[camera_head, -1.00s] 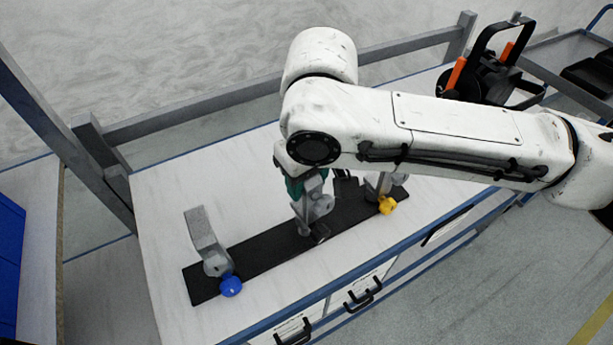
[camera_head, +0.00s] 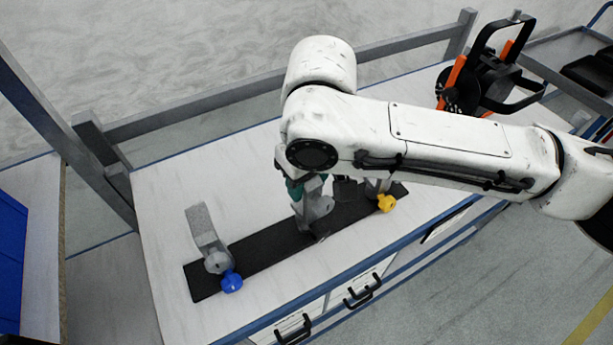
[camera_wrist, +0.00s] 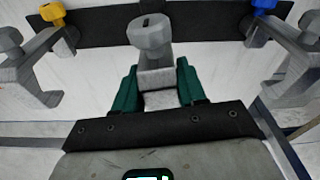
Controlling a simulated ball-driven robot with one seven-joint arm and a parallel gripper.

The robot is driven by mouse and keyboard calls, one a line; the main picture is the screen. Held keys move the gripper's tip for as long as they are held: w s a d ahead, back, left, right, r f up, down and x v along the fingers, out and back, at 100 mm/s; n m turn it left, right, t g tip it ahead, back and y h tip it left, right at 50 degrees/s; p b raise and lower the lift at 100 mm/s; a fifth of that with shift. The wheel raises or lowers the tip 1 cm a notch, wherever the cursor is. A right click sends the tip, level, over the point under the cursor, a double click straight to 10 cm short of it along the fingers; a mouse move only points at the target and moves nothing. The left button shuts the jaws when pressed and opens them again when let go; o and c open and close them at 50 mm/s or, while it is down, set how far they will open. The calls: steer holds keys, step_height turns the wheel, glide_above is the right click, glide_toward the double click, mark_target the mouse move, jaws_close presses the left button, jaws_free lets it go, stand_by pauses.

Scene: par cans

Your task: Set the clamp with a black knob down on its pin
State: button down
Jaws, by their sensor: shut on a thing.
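The grey clamp (camera_wrist: 152,40) stands out between the green fingers of my gripper (camera_wrist: 156,82) in the wrist view. My gripper is shut on it. In the head view the clamp (camera_head: 318,208) is over the middle of the black strip (camera_head: 262,252). Its black knob is hard to pick out against the dark strip. I cannot tell whether the clamp touches the strip, and its pin is hidden. In the head view my arm covers most of my gripper (camera_head: 298,188).
A clamp with a blue knob (camera_head: 231,282) is on the strip's left end. One with a yellow knob (camera_head: 386,203) is towards its right end. They flank the held clamp in the wrist view. A black and orange object (camera_head: 480,80) stands behind my arm. The white bench (camera_head: 165,215) is otherwise mostly clear.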

steer(key=shift+f+b, duration=0.45)
steer(key=shift+f, duration=0.8)
stand_by(0.3)
steer(key=shift+c, duration=0.4)
jaws_free()
steer(key=shift+r, duration=0.1)
stand_by(0.8)
steer(key=shift+s+d+r+p, duration=0.15)
steer(key=shift+r+p, duration=1.6)
steer(key=shift+r, duration=0.05)
steer(key=shift+s+d+r+p, duration=0.15)
steer(key=shift+s+r+p, duration=0.05)
steer(key=shift+r+p, duration=1.6)
steer(key=shift+s+d+r+p, duration=0.15)
steer(key=shift+r+p, duration=1.6)
steer(key=shift+r, duration=0.05)
